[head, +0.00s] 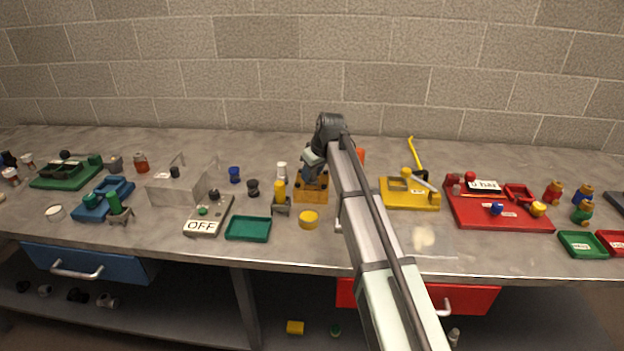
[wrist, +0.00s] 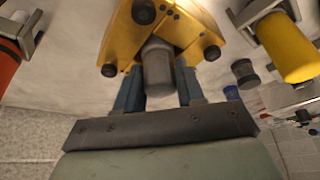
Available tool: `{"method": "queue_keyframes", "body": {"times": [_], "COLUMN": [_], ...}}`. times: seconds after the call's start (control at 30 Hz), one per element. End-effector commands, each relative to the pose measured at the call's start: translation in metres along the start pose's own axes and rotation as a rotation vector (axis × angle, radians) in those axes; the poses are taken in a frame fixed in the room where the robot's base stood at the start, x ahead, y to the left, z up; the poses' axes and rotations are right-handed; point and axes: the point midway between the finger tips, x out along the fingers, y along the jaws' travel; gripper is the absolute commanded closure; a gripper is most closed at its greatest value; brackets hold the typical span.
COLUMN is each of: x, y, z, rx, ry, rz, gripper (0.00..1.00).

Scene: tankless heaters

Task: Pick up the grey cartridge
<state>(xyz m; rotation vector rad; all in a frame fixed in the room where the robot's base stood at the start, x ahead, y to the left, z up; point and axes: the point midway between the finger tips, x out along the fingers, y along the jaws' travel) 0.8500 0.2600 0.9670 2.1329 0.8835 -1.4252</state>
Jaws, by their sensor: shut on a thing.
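The grey cartridge (wrist: 157,66) is between the two blue fingers of my gripper (wrist: 158,88) in the wrist view, and the gripper is shut on it. The far end of the cartridge meets a yellow block (wrist: 180,22) with dark round knobs; I cannot tell whether it is still seated in it. In the head view my gripper (head: 313,178) is over the same yellow block (head: 311,194) at the middle of the bench. The cartridge is hidden there by my gripper and arm.
A yellow cylinder in a grey holder (head: 280,198) stands left of the block. A yellow disc (head: 308,219) and a green tray (head: 248,229) lie in front. A yellow fixture (head: 408,195) and a red board (head: 500,214) are to the right. Small dark and blue cylinders (head: 234,175) stand back left.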

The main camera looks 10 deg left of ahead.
Motion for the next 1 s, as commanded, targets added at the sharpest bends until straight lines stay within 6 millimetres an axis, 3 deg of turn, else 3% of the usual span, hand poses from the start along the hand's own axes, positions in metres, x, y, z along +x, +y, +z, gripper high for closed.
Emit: {"method": "queue_keyframes", "body": {"times": [0.23,0.73,0.87,1.0], "x": [-0.012,-0.082,-0.092,-0.1], "y": [0.001,0.001,0.001,0.004], "z": [-0.006,-0.035,-0.029,-0.003], "rx": [0.0,0.001,0.036,0.153], "ry": [0.002,0.001,-0.004,-0.016], "rz": [0.001,0.001,0.014,0.06], "gripper": [0.93,0.93,0.93,0.93]}}
